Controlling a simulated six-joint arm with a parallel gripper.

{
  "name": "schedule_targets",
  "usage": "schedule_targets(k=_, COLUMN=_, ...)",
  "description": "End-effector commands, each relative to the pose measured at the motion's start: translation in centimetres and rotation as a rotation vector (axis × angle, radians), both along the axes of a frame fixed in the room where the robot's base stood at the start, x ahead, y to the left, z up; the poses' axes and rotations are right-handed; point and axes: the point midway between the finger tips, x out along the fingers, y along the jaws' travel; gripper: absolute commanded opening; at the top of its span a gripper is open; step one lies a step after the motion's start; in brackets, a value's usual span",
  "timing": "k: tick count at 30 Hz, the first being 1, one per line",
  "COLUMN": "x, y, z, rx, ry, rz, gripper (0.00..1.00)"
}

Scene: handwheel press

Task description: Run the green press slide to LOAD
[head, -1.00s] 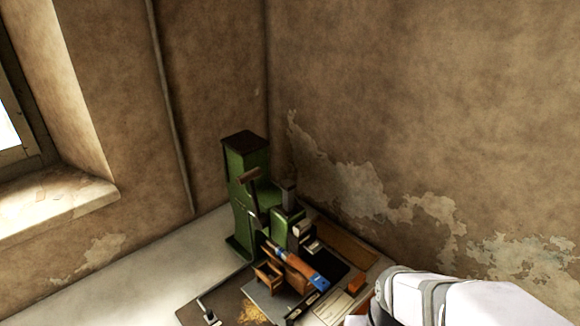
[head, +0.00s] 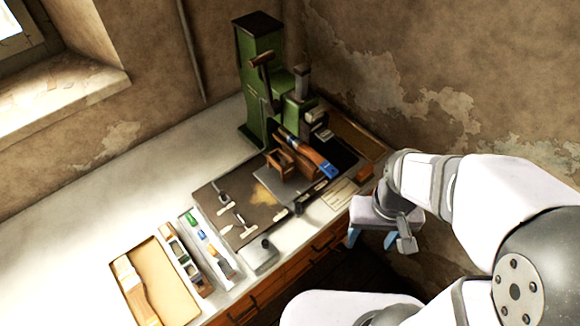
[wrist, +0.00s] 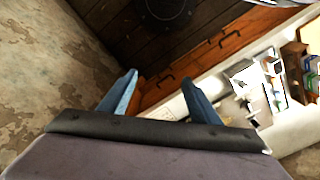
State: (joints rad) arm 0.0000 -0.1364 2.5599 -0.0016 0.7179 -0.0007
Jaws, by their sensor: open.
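The green press (head: 259,45) stands upright at the back of the bench, near the wall corner. A dark lever with a brown wooden grip (head: 262,59) shows on its front side. A smaller green part (head: 291,114) with a grey post sits at its right; I cannot tell for sure whether this is the slide. No LOAD mark is readable. My gripper (head: 371,240) is open and empty, its blue fingers pointing down in front of the bench's right edge, well apart from the press. The open fingers also show in the wrist view (wrist: 160,82).
A wooden block with a blue-ended tool (head: 310,155) stands before the press. A brown mat (head: 238,216), small-parts trays and a tan tray with a brush (head: 161,265) lie along the bench front. The bench (head: 100,205) is clear at left. Drawers (head: 283,275) face the front.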

Motion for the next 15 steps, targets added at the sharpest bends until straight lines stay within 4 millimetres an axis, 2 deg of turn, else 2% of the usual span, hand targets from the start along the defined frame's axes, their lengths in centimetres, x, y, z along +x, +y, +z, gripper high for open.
schedule_targets(k=6, x=-0.4, y=1.1, z=0.2, rx=0.000, ry=0.023, rz=0.051, gripper=0.56)
schedule_targets(k=12, x=-3.1, y=3.2, z=-2.0, rx=-0.015, ry=0.181, rz=0.166, gripper=0.56)
schedule_targets(k=15, x=-3.2, y=4.5, z=-3.0, rx=-0.030, ry=0.250, rz=0.234, gripper=0.56)
